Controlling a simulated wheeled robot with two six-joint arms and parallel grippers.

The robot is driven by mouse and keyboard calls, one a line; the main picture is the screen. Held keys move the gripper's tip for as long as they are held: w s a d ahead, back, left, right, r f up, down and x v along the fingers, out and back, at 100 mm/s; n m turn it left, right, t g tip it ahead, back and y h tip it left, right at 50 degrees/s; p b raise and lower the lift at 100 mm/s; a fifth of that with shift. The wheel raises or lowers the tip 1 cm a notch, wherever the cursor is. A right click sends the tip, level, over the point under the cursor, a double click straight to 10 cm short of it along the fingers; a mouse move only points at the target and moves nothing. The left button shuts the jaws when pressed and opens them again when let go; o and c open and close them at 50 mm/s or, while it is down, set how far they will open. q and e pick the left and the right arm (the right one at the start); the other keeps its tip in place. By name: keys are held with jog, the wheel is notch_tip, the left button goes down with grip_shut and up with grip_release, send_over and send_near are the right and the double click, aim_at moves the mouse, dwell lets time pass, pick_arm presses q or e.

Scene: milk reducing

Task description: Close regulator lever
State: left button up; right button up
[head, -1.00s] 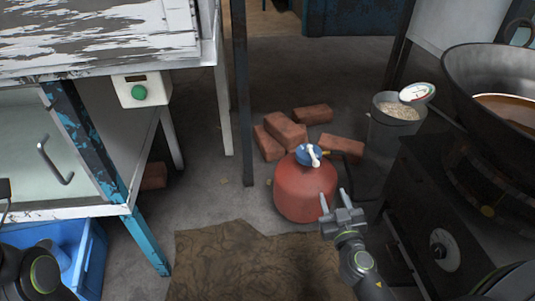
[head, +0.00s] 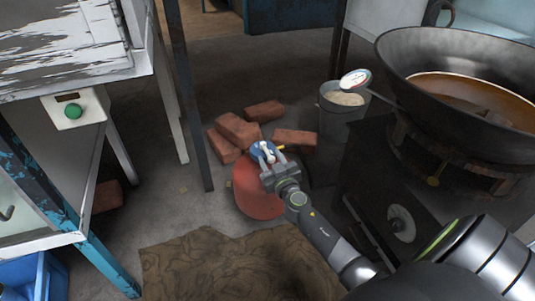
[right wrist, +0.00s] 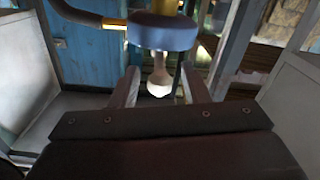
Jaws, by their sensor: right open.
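A red gas cylinder (head: 258,190) stands on the floor, its top partly hidden by my right gripper. A blue regulator (head: 256,149) with a white lever (head: 265,150) sits on top of it. My right gripper (head: 270,160) is open at the regulator. In the right wrist view the blue regulator (right wrist: 163,32) is just beyond the fingertips, and the white lever (right wrist: 159,76) points back between the two open fingers (right wrist: 158,85). I cannot tell whether either finger touches the lever. My left gripper does not show.
Several bricks (head: 238,130) lie behind the cylinder. A black stove (head: 385,190) with a large wok (head: 480,90) stands on the right, and a grey bin (head: 342,112) behind it. A brown mat (head: 220,265) lies in front. A worn table (head: 60,60) stands left.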

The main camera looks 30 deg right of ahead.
aim_at(267, 152)
jog(key=shift+x, duration=1.75)
jog(key=shift+c, duration=0.4)
grip_shut()
